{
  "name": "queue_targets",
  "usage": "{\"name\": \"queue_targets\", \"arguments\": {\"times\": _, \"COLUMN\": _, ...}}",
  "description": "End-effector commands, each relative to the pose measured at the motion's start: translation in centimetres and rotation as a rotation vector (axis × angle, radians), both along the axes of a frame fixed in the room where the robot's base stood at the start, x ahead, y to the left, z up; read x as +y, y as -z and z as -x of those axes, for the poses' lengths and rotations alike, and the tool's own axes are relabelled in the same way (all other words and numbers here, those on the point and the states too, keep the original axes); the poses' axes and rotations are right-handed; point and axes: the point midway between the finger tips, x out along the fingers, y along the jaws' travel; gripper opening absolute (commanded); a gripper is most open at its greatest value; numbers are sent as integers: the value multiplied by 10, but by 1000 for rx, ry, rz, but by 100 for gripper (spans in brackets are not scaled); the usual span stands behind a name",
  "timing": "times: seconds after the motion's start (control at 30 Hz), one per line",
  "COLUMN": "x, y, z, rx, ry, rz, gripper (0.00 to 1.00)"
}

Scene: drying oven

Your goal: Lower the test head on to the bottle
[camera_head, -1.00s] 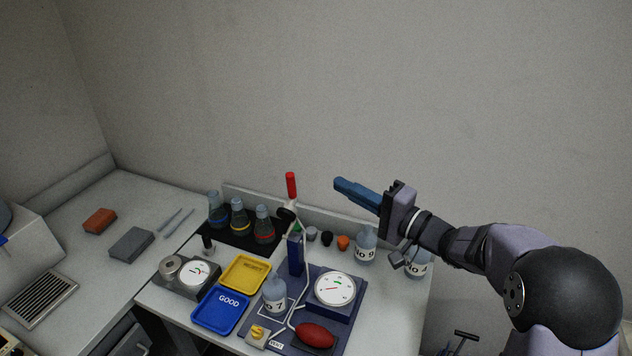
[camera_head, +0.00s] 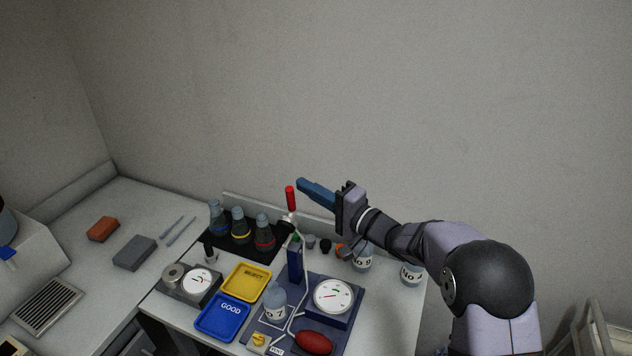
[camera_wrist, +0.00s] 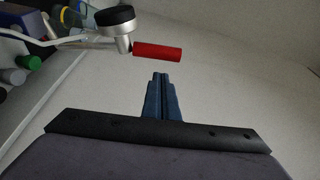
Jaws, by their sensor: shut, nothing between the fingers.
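The test head (camera_wrist: 114,18) is a black disc on a grey metal stem, with a red handle (camera_wrist: 157,52) beside it in the wrist view. In the head view the red handle (camera_head: 291,198) stands upright above the blue post (camera_head: 295,262) of the test stand. A bottle (camera_head: 274,301) with a numbered label stands on the stand's base, below the head. My gripper (camera_head: 302,183) is shut and empty, its blue fingertips close to the right of the red handle's top. In the wrist view my gripper (camera_wrist: 161,78) sits just below the handle, apart from it.
A dial gauge (camera_head: 332,296) and red bulb (camera_head: 314,342) sit on the stand's base. A yellow REJECT tray (camera_head: 246,297) and blue GOOD tray (camera_head: 207,330) lie left.

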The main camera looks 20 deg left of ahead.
Motion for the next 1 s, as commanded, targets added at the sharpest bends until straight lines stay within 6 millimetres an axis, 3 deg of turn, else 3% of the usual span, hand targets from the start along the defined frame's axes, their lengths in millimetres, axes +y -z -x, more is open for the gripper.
{"name": "queue_targets", "arguments": {"times": 0.3, "x": 0, "y": 1, "z": 20, "rx": 0, "ry": 0, "rz": -1, "gripper": 0}}
{"name": "queue_targets", "arguments": {"times": 1.0, "x": 0, "y": 4, "z": 30, "rx": -42, "ry": -1, "rz": -1, "gripper": 0}}
